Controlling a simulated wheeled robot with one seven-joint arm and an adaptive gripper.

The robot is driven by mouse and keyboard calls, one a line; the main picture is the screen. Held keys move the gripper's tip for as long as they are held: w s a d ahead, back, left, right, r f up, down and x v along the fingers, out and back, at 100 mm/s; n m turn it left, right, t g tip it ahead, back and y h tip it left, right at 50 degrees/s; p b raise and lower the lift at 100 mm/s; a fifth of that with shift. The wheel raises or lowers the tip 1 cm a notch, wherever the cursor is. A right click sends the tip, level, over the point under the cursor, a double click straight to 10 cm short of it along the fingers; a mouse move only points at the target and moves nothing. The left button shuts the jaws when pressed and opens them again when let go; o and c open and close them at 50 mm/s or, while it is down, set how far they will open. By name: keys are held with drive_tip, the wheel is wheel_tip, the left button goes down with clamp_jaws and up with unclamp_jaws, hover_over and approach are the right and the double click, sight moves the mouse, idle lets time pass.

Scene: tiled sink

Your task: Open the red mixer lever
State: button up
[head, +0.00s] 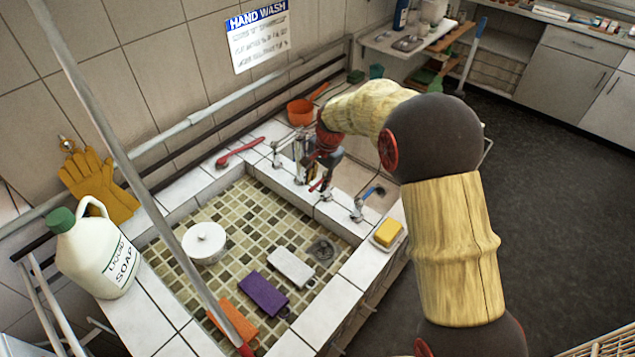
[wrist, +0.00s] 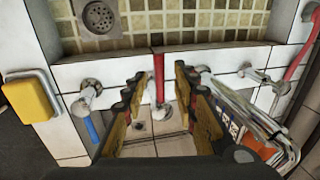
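The red mixer lever (wrist: 158,76) stands out from a round metal base on the white tiled ledge, pointing toward the basin. It also shows as a small red bar in the head view (head: 317,185), partly crowded by my gripper. My gripper (wrist: 163,84) is open, with one finger on each side of the red lever. A gap shows on both sides in the wrist view; depth to the lever is hard to judge. In the head view my gripper (head: 324,160) hangs over the tap ledge, its fingertips partly hidden.
A blue-handled tap (head: 369,191) and a yellow sponge (head: 388,232) are to the right. Another tap (head: 277,155) and a red-handled tool (head: 240,152) are to the left.

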drive_tip(key=shift+c, duration=1.4)
drive_tip(key=c, duration=0.4)
clamp_jaws()
